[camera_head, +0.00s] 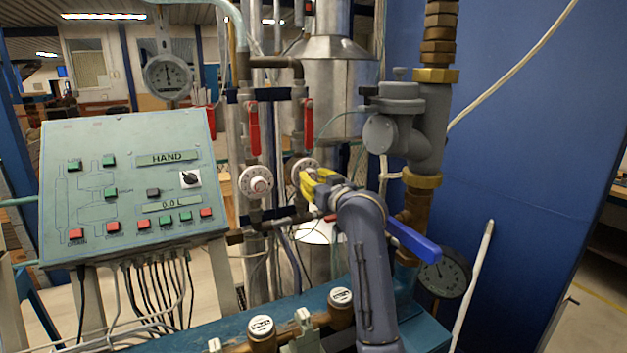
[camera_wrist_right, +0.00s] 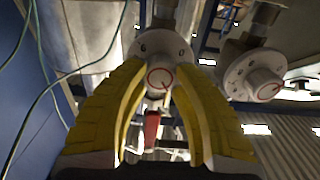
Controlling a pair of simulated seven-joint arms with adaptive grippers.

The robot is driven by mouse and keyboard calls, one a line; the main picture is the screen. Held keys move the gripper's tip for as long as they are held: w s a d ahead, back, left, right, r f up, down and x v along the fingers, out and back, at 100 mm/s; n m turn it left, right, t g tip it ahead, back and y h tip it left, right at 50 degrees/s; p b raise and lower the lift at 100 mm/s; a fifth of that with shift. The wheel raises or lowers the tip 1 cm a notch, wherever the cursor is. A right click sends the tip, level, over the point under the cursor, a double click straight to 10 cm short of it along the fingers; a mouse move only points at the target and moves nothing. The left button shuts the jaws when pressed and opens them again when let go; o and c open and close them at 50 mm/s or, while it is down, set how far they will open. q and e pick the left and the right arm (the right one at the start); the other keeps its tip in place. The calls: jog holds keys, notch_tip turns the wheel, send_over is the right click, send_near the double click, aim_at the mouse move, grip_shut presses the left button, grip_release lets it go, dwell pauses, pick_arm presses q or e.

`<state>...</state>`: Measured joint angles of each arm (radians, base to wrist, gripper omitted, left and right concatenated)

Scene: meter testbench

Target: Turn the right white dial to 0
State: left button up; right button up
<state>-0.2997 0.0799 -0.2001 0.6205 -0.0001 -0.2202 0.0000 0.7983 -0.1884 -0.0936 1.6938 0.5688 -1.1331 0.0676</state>
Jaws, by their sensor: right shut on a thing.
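The right white dial (camera_head: 301,165) is on the pipework right of the control panel in the head view, partly covered by my gripper. My right gripper (camera_head: 308,183) has yellow fingers closed around the dial's knob. In the right wrist view, the right dial (camera_wrist_right: 153,44) lies between the two fingertips (camera_wrist_right: 158,82), which press on either side of its round knob with a red mark. The left white dial (camera_head: 256,182) is free, and also shows in the right wrist view (camera_wrist_right: 254,76). My left gripper is not in view.
A sloped control panel (camera_head: 118,205) reading "HAND" and "0.0 L" stands at the left. Two red valve handles (camera_head: 254,130) (camera_head: 308,122) hang above the dials. A blue lever (camera_head: 413,242) and a gauge (camera_head: 444,275) lie right of my right arm.

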grip_shut()
jog(key=shift+n, duration=0.3)
jog(key=n, duration=0.3)
jog(key=shift+n, duration=1.6)
jog(key=o, duration=1.2)
grip_release()
jog(key=shift+c, duration=0.2)
